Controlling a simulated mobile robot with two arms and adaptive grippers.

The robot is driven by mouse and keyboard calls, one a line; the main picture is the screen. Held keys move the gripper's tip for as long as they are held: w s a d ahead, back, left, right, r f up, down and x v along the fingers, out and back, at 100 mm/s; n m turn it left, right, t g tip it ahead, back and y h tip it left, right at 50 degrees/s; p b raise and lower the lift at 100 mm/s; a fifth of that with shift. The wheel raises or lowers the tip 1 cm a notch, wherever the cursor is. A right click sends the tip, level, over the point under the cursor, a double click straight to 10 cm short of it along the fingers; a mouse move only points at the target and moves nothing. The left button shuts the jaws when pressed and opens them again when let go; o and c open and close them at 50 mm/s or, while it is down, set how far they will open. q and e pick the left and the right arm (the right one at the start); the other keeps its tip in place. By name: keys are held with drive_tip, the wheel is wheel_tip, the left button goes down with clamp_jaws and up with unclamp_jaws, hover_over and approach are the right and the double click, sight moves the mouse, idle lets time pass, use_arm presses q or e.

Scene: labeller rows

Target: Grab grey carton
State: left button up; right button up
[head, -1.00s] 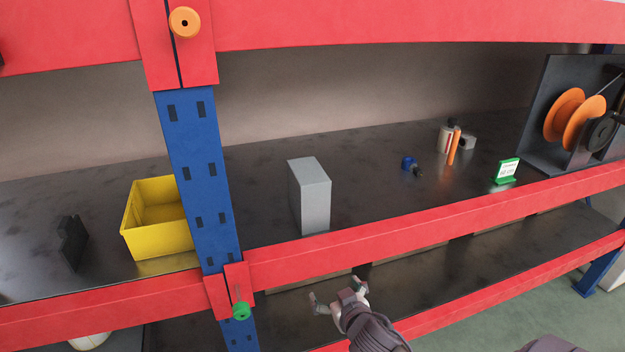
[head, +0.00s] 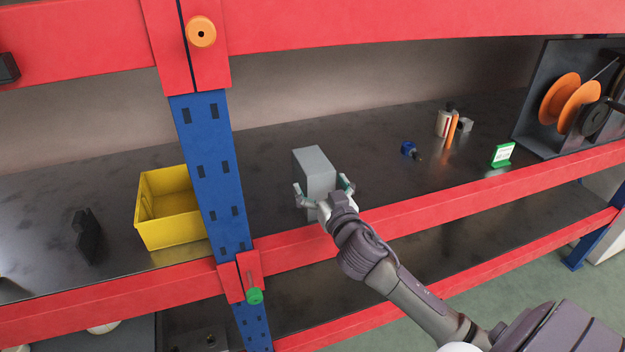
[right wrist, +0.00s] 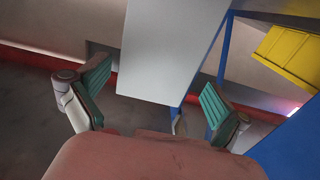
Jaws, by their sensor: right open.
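The grey carton (head: 315,170) stands upright on the dark shelf, just right of the blue post. In the head view my right gripper (head: 323,190) is at the carton's front, with one finger on either side of it. The fingers are open. In the right wrist view the carton (right wrist: 170,50) fills the upper middle, between and beyond the green-padded fingertips of my right gripper (right wrist: 155,98). A gap shows on each side, so the fingers look apart from it. The carton's lower front is hidden by the gripper in the head view. My left gripper is not in view.
A blue post (head: 212,170) and a yellow bin (head: 170,210) are left of the carton. A red beam (head: 450,205) runs along the shelf front under my right arm. A blue item (head: 408,149), a green-framed sign (head: 502,155) and orange spools (head: 568,102) stand to the right.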

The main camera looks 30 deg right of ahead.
sight(314, 167)
drive_tip(key=w+p, duration=0.1)
drive_tip(key=w+d+r, duration=0.1)
drive_tip(key=w+p, duration=0.1)
drive_tip(key=w, duration=0.1)
drive_tip(key=shift+w+d+r+p, duration=0.1)
drive_tip(key=shift+d+r+p, duration=0.05)
drive_tip(key=shift+d+p, duration=0.2)
drive_tip(key=shift+w+f, duration=0.2)
drive_tip(key=shift+w, duration=0.2)
drive_tip(key=shift+s, duration=0.15)
drive_tip(key=shift+c, duration=1.4)
drive_tip(key=c, duration=1.3)
drive_tip(key=shift+r, duration=0.25)
drive_tip(key=shift+c, duration=0.8)
drive_tip(key=shift+f, duration=0.1)
